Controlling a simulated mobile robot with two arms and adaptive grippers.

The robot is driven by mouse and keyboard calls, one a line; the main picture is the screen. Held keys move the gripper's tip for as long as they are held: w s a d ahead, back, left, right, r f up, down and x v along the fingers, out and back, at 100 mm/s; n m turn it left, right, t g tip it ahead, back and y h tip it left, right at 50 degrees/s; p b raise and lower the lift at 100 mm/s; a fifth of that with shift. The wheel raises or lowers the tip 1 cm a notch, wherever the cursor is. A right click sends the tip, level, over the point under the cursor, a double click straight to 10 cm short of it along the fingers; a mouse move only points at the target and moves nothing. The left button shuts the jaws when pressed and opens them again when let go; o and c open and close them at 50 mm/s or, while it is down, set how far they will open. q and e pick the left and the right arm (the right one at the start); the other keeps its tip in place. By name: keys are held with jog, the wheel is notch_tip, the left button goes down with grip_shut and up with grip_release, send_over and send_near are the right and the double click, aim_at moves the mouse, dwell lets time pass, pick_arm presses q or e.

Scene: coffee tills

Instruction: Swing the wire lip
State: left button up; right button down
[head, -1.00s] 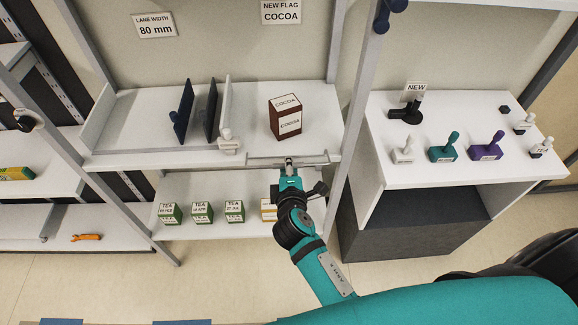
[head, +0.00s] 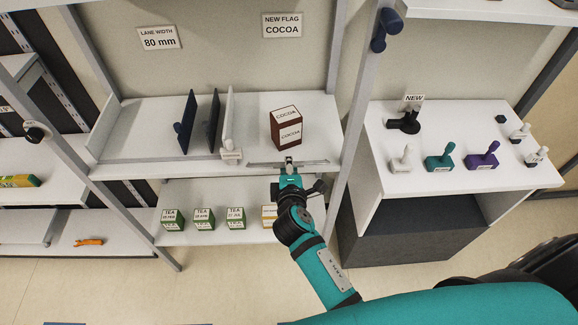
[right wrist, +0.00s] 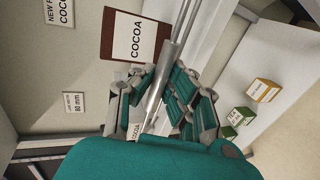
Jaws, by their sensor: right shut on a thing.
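The wire lip (head: 312,162) is a thin grey rail along the front edge of the upper shelf, below the cocoa box. It looks nearly flat, close to the shelf edge. My right gripper (head: 289,164) is shut on it near its middle. In the right wrist view, the wire lip (right wrist: 182,35) runs as a grey bar between the fingers of my right gripper (right wrist: 160,92). The brown cocoa box (head: 286,128) stands on the shelf behind the lip, apart from the gripper; it also shows in the wrist view (right wrist: 133,37). My left gripper is out of view.
Dark dividers (head: 187,122) and a white divider (head: 229,118) stand left of the cocoa box. Green tea boxes (head: 204,219) and a yellow box (head: 269,216) sit on the lower shelf. A white table (head: 440,182) at right bears several stamp-like handled pieces. A shelf post (head: 352,130) stands between.

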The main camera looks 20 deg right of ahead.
jog(key=shift+w+r+p, duration=0.55)
jog(key=shift+r+p, duration=0.05)
jog(key=shift+r, duration=0.15)
jog(key=shift+w, duration=0.15)
jog(key=shift+d, duration=0.1)
